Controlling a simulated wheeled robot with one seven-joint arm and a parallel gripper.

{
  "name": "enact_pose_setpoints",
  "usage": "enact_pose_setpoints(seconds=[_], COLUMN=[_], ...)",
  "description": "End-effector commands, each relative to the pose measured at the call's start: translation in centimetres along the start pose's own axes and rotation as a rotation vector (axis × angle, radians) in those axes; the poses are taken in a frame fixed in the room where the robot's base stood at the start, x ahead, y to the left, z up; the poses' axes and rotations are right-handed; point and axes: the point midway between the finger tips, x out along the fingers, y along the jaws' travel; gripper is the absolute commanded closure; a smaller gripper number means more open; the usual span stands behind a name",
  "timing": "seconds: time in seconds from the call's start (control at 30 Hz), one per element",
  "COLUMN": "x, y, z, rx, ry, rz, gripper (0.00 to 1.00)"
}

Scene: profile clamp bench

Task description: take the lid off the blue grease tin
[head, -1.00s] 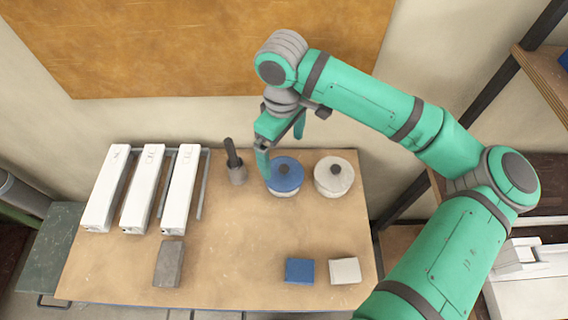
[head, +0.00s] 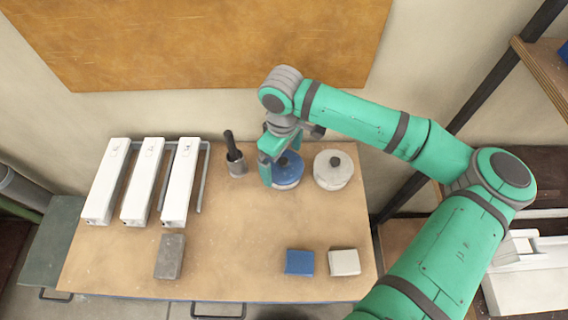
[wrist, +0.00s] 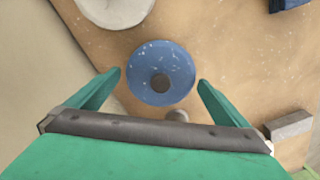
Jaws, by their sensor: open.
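The blue grease tin (head: 287,183) stands on the bench with its round blue lid (head: 291,168) on. The lid also shows in the wrist view (wrist: 150,60), with a dark knob (wrist: 160,83) at its middle. My gripper (head: 281,158) is over the tin, pointing down, and partly hides the lid and its knob in the head view. In the wrist view my gripper (wrist: 159,80) is open, one finger on each side of the lid, with nothing between them but the view of the knob. I cannot tell whether the fingers touch the lid.
A white tin (head: 333,172) with a dark knob stands close right of the blue tin. A grey cup (head: 237,167) with a dark handle is to the left. White profiles (head: 143,182) lie further left. Grey (head: 170,257), blue (head: 300,262) and white (head: 344,262) blocks lie in front. The bench middle is clear.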

Motion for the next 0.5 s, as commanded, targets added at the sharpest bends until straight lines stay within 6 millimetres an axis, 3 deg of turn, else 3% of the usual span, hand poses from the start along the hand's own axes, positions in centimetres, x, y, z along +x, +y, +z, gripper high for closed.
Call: enact_pose_setpoints(seconds=[0.07,0.2,0.5], x=[-0.01,-0.03,-0.09], y=[-0.02,-0.03,-0.08], z=[-0.02,-0.05,-0.12], rx=[-0.001,-0.001,-0.003], ry=[0.0,0.0,0.0], rz=[0.0,0.0,0.0], gripper=[0.02,0.34,0.34])
